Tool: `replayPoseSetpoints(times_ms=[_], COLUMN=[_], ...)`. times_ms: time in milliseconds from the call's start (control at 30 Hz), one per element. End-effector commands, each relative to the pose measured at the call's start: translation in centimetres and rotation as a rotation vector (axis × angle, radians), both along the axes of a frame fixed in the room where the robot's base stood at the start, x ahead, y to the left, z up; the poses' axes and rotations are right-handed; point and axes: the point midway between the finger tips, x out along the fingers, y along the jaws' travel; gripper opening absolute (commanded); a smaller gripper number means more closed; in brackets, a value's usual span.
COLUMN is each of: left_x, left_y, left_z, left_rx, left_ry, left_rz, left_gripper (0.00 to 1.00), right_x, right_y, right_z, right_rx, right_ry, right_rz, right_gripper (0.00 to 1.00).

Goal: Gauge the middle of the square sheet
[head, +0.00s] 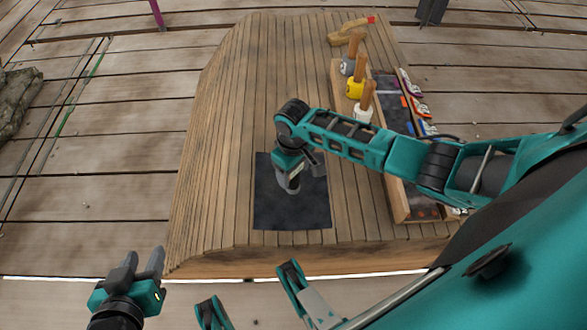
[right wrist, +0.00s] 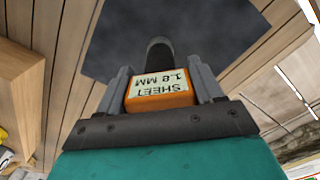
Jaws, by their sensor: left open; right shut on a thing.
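The square sheet (head: 268,208) is dark grey and lies flat near the front edge of the wooden bench. My right gripper (head: 291,185) is over the sheet, pointing down. It is shut on an orange gauge (right wrist: 158,103), whose label reads "SHEET 1.8 MM" in the right wrist view. A dark rounded tip (right wrist: 160,52) of the gauge points at the sheet, which fills the top of that view (right wrist: 215,30). I cannot tell whether the tip touches the sheet. My left gripper (head: 142,265) is open and empty, off the bench at the front left.
On the bench (head: 215,150), several wooden-handled tools, one with a yellow head (head: 355,88), stand right of the sheet. A wooden tray (head: 400,207) with a dark inside lies along the right. The bench's left side is clear.

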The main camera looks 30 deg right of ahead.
Motion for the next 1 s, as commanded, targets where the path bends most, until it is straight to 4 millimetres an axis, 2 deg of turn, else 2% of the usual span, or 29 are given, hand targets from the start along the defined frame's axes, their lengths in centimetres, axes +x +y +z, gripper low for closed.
replayPoseSetpoints(times_ms=[433, 1000], left_x=[0.0, 0.0], left_y=[0.0, 0.0], left_z=[0.4, 5.0], left_rx=[0.0, 0.0], left_ry=[0.001, 0.001], left_rz=[0.0, 0.001], left_gripper=[0.43, 0.43], right_x=[-0.1, 0.0], right_y=[0.0, 0.0], right_z=[0.2, 4.3], right_rx=[-0.001, 0.001], right_ry=[0.003, 0.001], right_rz=[0.0, 0.0], right_gripper=[0.29, 0.29])
